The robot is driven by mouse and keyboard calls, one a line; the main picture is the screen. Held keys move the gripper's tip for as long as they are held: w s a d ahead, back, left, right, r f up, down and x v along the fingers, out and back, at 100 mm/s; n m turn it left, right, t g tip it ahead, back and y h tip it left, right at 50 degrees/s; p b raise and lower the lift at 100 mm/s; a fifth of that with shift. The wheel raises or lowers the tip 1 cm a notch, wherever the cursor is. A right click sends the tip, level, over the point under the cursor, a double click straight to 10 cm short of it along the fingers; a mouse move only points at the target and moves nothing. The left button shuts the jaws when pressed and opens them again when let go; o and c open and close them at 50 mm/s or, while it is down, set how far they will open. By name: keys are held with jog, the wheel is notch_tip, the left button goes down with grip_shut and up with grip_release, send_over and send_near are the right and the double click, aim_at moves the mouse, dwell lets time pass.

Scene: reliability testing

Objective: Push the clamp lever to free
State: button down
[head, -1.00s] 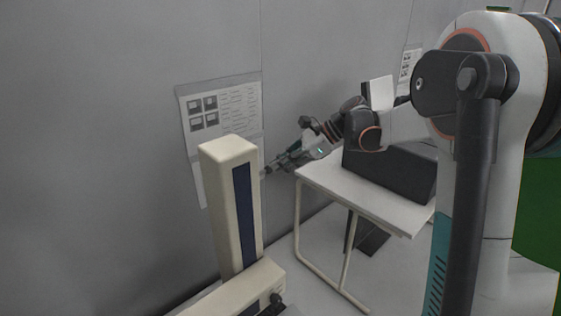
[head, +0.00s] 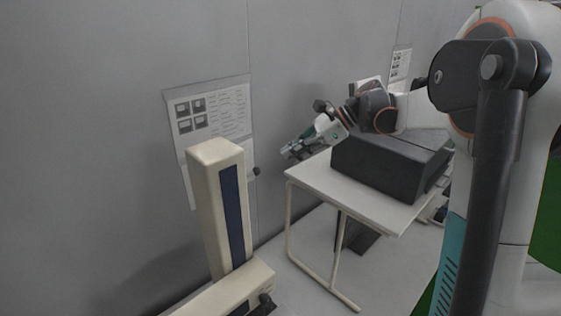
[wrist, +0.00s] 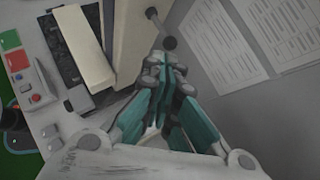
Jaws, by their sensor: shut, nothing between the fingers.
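The machine has a beige column (head: 207,205) with a dark blue strip, rising from a beige base (head: 235,288). A lever with a black ball knob (head: 256,171) sticks out behind the column's right side; I take it to be the clamp lever. In the wrist view its thin rod and black knob (wrist: 170,44) show just beyond my fingertips. My gripper (head: 286,153) is to the right of the knob and slightly higher in the head view, apart from it. In the wrist view my gripper (wrist: 165,60) has its teal fingers together, empty. The lever's root is partly hidden.
A white table (head: 330,185) with a dark box (head: 385,163) stands right of the machine. Printed sheets (head: 210,115) hang on the grey wall behind. The wrist view shows a button panel (wrist: 30,85) at the left. Another black knob (head: 265,300) is on the base.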

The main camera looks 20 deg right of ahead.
jog(key=v, duration=0.5)
jog(key=shift+d, duration=0.2)
jog(key=shift+d, duration=0.1)
